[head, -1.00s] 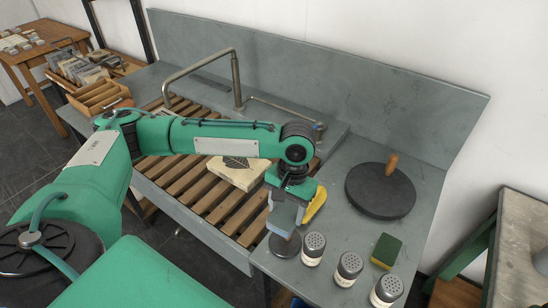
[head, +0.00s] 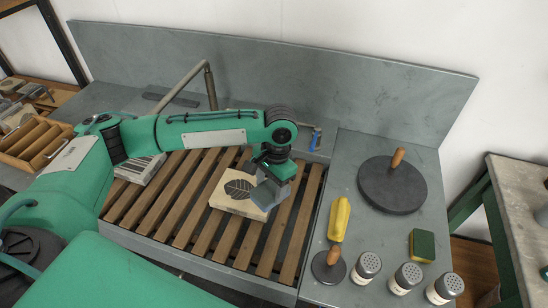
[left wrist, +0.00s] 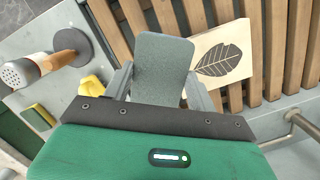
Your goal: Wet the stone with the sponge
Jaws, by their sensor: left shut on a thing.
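The stone (head: 234,203) is a pale slab with a dark leaf drawing, lying flat on the slatted wooden rack of the sink. It also shows in the left wrist view (left wrist: 211,46). My left gripper (head: 277,176) is shut on a grey-blue sponge (head: 266,197), a flat rectangular block. The sponge (left wrist: 161,62) fills the space between the fingers in the left wrist view. It hangs at the stone's right edge, overlapping it in the head view; I cannot tell whether they touch. My right gripper is not in view.
Another stone (head: 140,168) lies at the rack's left. A tap (head: 210,85) stands behind.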

